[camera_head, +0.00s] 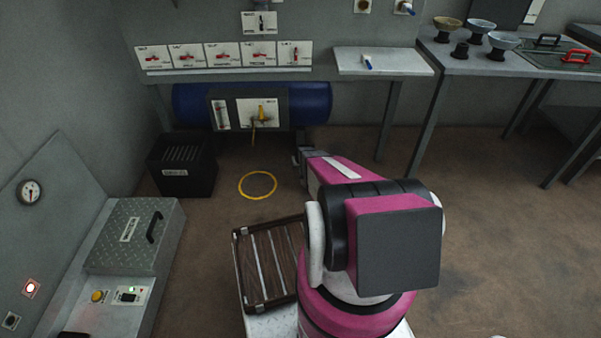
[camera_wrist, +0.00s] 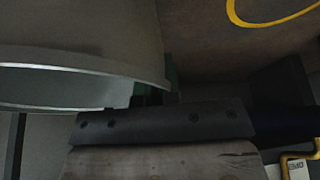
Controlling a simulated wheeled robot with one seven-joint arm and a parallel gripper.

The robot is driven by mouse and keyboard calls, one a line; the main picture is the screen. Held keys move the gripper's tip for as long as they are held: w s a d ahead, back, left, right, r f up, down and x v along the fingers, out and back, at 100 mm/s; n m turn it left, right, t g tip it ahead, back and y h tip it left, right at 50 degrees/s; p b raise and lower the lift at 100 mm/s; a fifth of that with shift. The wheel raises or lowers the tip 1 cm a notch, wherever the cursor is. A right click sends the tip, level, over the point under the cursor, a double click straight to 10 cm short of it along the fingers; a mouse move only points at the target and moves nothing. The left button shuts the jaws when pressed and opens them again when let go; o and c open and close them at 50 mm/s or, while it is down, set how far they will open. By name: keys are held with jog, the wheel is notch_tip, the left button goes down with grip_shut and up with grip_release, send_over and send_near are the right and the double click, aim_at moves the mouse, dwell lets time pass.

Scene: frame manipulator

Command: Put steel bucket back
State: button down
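The steel bucket (camera_wrist: 85,35) fills the upper left of the wrist view, large and close, with its pale rim (camera_wrist: 85,66) toward the bottom of the picture. My gripper (camera_wrist: 158,88) is at the right end of that rim, with dark green finger parts on either side of the bucket wall; it looks shut on the wall, though shadow hides part of the contact. In the head view only a grey part of my gripper (camera_head: 303,156) shows past my pink arm, and the bucket is hidden. A yellow ring (camera_head: 243,193) marks the floor; it also shows in the wrist view (camera_wrist: 232,14).
A black bin (camera_head: 182,178) stands left of the ring. Behind it is a blue tank (camera_head: 318,103) with a yellow-handled valve panel (camera_head: 262,112). A brown slatted crate (camera_head: 240,275) stands near my base. A table (camera_head: 440,66) is at the right. The floor around the ring is clear.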

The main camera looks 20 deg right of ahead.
jog(key=shift+d+f, duration=0.15)
jog(key=shift+f, duration=2.1)
jog(key=c, duration=1.3)
grip_release()
jog(key=shift+c, duration=0.2)
jog(key=v, duration=1.4)
jog(key=s+a+r+g, duration=0.1)
jog(key=s+a+r, duration=0.4)
jog(key=s+r, duration=0.5)
jog(key=s+a+r+g, duration=0.2)
jog(key=s+a+r, duration=0.3)
jog(key=s+r, duration=0.5)
jog(key=s+a+r+g, duration=0.1)
jog(key=s+a+r, duration=0.4)
jog(key=s+r, duration=0.4)
jog(key=shift+s+a+r+n+g, duration=0.3)
jog(key=shift+s+a+r, duration=0.1)
jog(key=shift+r, duration=0.3)
